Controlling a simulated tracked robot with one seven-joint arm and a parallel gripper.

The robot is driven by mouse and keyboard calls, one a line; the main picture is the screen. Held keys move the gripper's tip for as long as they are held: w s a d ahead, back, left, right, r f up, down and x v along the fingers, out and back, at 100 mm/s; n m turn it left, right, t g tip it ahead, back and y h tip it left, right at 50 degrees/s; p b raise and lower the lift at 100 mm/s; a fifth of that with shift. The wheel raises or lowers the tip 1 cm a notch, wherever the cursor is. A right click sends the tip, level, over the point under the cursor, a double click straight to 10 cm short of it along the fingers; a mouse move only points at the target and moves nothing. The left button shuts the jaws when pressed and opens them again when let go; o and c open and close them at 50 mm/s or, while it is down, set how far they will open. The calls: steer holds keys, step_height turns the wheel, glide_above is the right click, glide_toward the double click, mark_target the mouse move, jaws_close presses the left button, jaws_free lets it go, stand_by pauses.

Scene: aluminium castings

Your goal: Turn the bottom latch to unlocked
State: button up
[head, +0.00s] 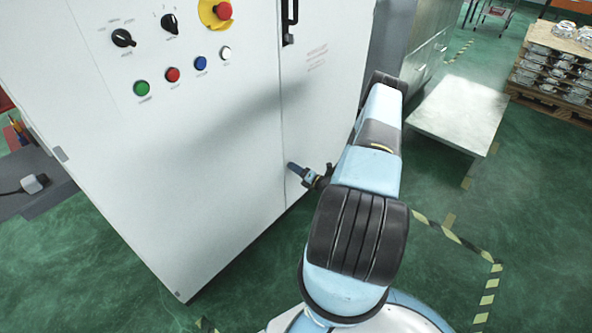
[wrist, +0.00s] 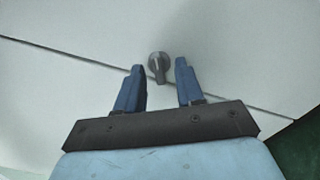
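The bottom latch (wrist: 158,67) is a small grey round knob with a darker bar, set by the door seam of the white cabinet (head: 190,130). In the wrist view its bar points down the picture, towards my gripper's palm. My gripper (wrist: 160,65) is open, with one blue finger on each side of the latch and a gap on both sides. I cannot tell how deep the fingertips reach around it. In the head view my gripper (head: 291,166) is at the lower part of the cabinet by the door seam, and the latch is hidden there.
A black door handle (head: 288,22) is higher on the cabinet. Push buttons, dark rotary knobs and a red emergency stop (head: 222,11) are on its upper front. A grey-white table (head: 460,110) and a pallet of castings (head: 550,65) stand to the right. Green floor is open in front.

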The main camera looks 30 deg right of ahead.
steer(key=shift+w, duration=0.1)
steer(key=shift+c, duration=0.2)
jaws_close()
steer(key=shift+n, duration=0.3)
steer(key=n, duration=1.1)
stand_by(0.5)
steer(key=shift+n, duration=0.3)
steer(key=shift+o, duration=0.2)
jaws_free()
